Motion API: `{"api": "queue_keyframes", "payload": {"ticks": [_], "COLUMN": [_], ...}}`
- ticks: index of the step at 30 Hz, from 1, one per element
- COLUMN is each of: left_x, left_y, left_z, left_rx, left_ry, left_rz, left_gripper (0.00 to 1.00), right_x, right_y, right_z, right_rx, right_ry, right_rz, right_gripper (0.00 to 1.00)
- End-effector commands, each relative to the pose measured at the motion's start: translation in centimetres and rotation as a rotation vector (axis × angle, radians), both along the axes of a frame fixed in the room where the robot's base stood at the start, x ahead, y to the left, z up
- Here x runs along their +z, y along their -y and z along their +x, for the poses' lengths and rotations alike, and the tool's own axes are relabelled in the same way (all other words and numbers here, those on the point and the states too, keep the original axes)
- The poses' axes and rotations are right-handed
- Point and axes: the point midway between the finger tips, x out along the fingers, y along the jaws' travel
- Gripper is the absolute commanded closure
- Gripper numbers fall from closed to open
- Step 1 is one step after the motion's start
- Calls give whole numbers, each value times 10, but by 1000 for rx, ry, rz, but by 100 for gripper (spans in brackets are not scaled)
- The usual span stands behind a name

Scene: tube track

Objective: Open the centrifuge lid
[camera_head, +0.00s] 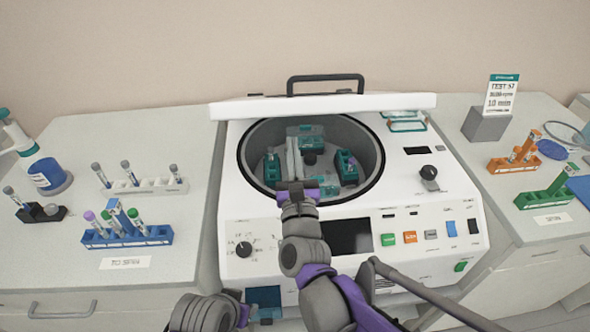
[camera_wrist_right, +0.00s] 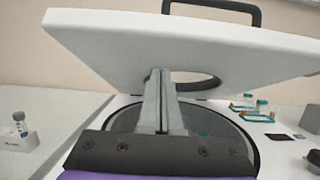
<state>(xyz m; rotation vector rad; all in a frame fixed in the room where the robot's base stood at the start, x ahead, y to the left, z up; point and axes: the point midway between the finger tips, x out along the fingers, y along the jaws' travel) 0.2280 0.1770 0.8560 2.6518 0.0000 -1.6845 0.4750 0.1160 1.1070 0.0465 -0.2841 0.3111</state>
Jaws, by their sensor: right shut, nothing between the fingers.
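The white centrifuge lid (camera_head: 322,106) is raised at the back of the centrifuge (camera_head: 240,215), tilted up, with its black handle (camera_head: 325,80) on top. The round bowl (camera_head: 262,140) is uncovered and shows teal buckets in the rotor. My right gripper (camera_head: 292,155) reaches over the bowl, its fingers together and empty. In the right wrist view the fingertips (camera_wrist_right: 160,74) overlap the underside of the tilted lid (camera_wrist_right: 190,45); I cannot tell whether they touch it. A link of my left arm shows at the bottom, but I make out no left fingers.
Tube racks, such as the blue rack (camera_head: 128,238) and the white rack (camera_head: 145,187), stand on the left counter. An orange rack (camera_head: 515,162) and a green rack (camera_head: 543,197) stand on the right counter. A sign (camera_head: 501,94) stands behind them. The front panel holds knobs and buttons.

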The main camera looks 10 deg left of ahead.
Motion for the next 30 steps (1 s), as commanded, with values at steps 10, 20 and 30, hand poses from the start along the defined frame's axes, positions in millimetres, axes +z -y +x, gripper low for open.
{"api": "queue_keyframes", "payload": {"ticks": [10,20,30], "left_x": [9,8,34], "left_y": [0,0,0], "left_z": [1,1,6], "left_rx": [0,0,0], "left_ry": [3,3,12], "left_rz": [0,0,0], "left_gripper": [50,50,50], "right_x": [33,34,65], "right_y": [-5,-5,-9], "right_z": [15,16,26], "right_rx": [1,1,2], "right_ry": [0,0,-47], "right_rz": [-1,-1,-17], "right_gripper": [100,100,100]}}
